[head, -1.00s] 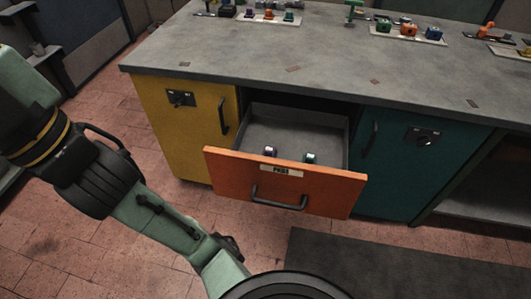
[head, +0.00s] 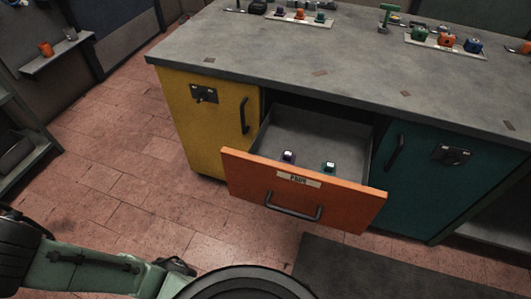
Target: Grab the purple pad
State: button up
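A small dark block with a purplish tint and a pale top (head: 288,156) sits in the open drawer, near its front panel on the left; it looks like the purple pad. A similar block with a teal-green tint (head: 329,167) sits to its right in the same drawer. The drawer has an orange front (head: 345,200) with a dark handle and a small label. My green and black arm crosses the bottom left, outside the drawer. My gripper's fingers do not show.
The drawer is under a grey worktop (head: 300,60), between a yellow cabinet door (head: 205,125) and a teal cabinet door (head: 425,190). Small coloured parts stand on white trays (head: 300,20) at the back. A dark mat (head: 370,270) lies on the tiled floor in front.

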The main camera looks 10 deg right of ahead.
aim_at(288, 157)
jog(key=l+u, duration=0.3)
jog(key=l, duration=0.3)
jog(key=k+l+u, duration=0.1)
jog(key=l+u, duration=0.15)
jog(key=l, duration=0.3)
jog(key=l+u, duration=0.1)
jog(key=l, duration=0.3)
jog(key=k+l, duration=0.15)
jog(key=l, duration=0.25)
jog(key=k+l+u, duration=0.15)
jog(key=l, duration=0.25)
jog(key=k+l, duration=0.1)
jog(key=l, duration=0.3)
jog(key=k+l, duration=0.1)
jog(key=l, duration=0.3)
jog(key=k+l, duration=0.1)
jog(key=l, duration=0.3)
jog(key=k+l, duration=0.1)
jog(key=l, duration=0.3)
